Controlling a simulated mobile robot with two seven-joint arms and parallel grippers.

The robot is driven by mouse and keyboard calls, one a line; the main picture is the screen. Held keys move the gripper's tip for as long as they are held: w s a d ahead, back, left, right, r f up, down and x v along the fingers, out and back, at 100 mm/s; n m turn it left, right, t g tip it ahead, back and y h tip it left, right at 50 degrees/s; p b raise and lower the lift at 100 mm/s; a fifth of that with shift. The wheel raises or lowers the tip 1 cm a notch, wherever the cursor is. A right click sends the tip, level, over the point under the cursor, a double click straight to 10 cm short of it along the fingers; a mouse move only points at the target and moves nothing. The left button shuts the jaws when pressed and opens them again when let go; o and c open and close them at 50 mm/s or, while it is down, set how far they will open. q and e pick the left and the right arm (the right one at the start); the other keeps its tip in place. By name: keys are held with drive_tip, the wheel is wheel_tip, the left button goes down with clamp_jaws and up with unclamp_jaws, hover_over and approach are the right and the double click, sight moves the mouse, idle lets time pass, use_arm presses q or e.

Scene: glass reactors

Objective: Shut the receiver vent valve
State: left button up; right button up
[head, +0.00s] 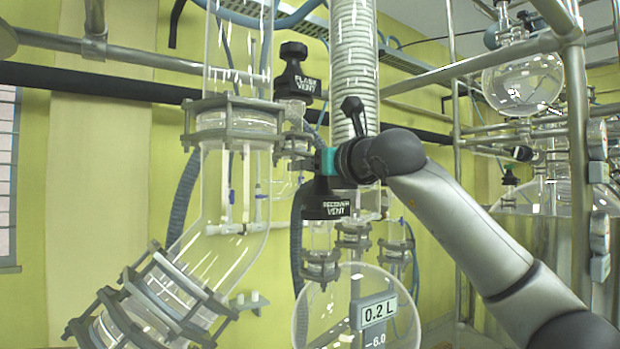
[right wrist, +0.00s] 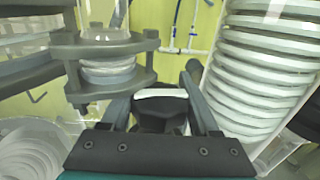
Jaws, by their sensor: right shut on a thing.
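The receiver vent valve has a black knob (head: 327,198) with a white-lettered "RECEIVER VENT" label, near the middle of the head view. My right gripper (head: 316,162) comes in from the right and is at this valve, just above the label in the picture. In the right wrist view the two fingers of my right gripper (right wrist: 155,103) stand on either side of the black knob (right wrist: 160,117) and are shut on it. The knob's pale label edge shows between them. The valve's stem is hidden. My left gripper is not in view.
The black flash vent knob (head: 296,75) stands above and left. The receiver flask (head: 330,300) hangs below. Metal frame poles (head: 577,150) stand on the right.

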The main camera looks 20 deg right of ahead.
drive_tip(key=shift+f, duration=0.15)
drive_tip(key=o, duration=1.1)
drive_tip(key=shift+s+d, duration=0.15)
drive_tip(key=shift+s, duration=0.35)
drive_tip(key=shift+b+v, duration=1.7)
drive_tip(key=shift+v, duration=5.4)
